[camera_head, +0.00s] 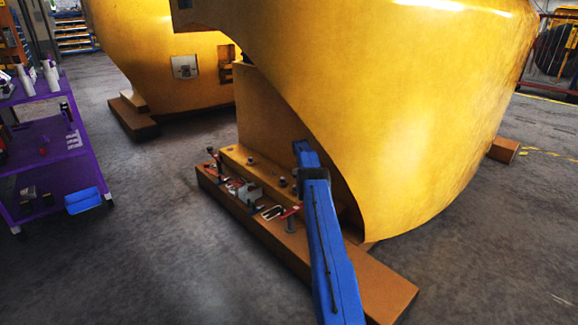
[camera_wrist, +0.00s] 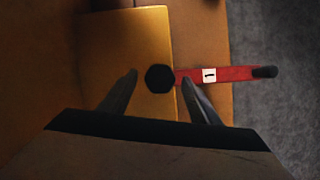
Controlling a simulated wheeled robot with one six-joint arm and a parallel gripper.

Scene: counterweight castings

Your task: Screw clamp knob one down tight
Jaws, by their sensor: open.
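Clamp knob one (camera_wrist: 159,77) is a black, many-sided knob, seen from above in the wrist view. It sits at the inner end of a red clamp bar (camera_wrist: 237,74) with a white label marked 1. My gripper (camera_wrist: 158,80) is open, with one finger on each side of the knob in the picture. A gap shows between the knob and the left finger; the right finger is nearer to it. I cannot tell the height between fingertips and knob. In the head view my blue arm reaches to the casting's foot, and my gripper cannot be made out.
The red bar ends in a black tip (camera_wrist: 265,72). A large yellow casting (camera_head: 410,110) rises over the brown beam (camera_head: 380,285), which carries several small fittings (camera_head: 245,192). A purple cart (camera_head: 50,165) with a blue bin (camera_head: 83,200) stands left. Floor between is clear.

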